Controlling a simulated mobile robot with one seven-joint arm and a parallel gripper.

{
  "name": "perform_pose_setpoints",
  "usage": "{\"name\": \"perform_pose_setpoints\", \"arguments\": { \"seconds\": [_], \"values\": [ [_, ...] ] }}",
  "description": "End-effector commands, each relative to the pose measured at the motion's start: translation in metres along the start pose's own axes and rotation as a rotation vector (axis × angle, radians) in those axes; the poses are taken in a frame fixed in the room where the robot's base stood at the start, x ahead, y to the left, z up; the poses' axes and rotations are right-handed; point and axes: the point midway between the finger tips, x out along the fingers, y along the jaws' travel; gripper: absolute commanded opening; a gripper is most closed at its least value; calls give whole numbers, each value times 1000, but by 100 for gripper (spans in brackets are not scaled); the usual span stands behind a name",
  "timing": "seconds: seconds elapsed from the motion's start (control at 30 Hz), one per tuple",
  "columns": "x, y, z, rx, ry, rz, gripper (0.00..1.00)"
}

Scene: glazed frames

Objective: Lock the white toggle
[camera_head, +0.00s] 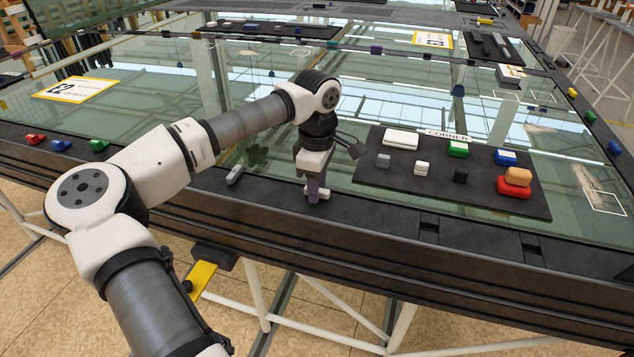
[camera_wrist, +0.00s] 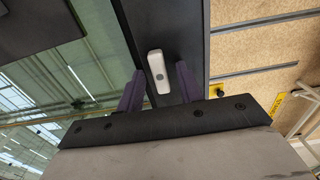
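The white toggle (camera_wrist: 156,62) is a small, rounded white bar with a dark round spot, on the dark frame of the table. In the wrist view it lies between the two purple fingers of my gripper (camera_wrist: 160,69), with a gap on each side. In the head view my gripper (camera_head: 313,188) points down at the table's front edge, and the white toggle (camera_head: 327,195) shows partly beside and behind the fingers. My gripper is open and holds nothing. I cannot tell how far the fingertips are above the frame.
A grey-white bar (camera_head: 234,174) lies on the frame left of my gripper. A dark board (camera_head: 390,178) with several coloured blocks lies to the right. Red, blue and green pieces (camera_head: 61,145) sit along the left edge. The glass (camera_head: 225,150) behind is mostly clear.

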Motion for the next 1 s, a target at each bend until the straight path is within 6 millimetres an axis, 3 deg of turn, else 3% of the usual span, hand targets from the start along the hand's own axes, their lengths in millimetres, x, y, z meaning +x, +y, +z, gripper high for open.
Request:
{"name": "perform_pose_setpoints", "arguments": {
  "seconds": [0.03,0.27,0.67,1.0],
  "values": [
    [0,0,0,0,0,0,29],
    [0,0,0,0,0,0,0],
    [1,0,0,-54,2,1,0],
    [3,1,-1,-299,2,3,0]
  ]
}}
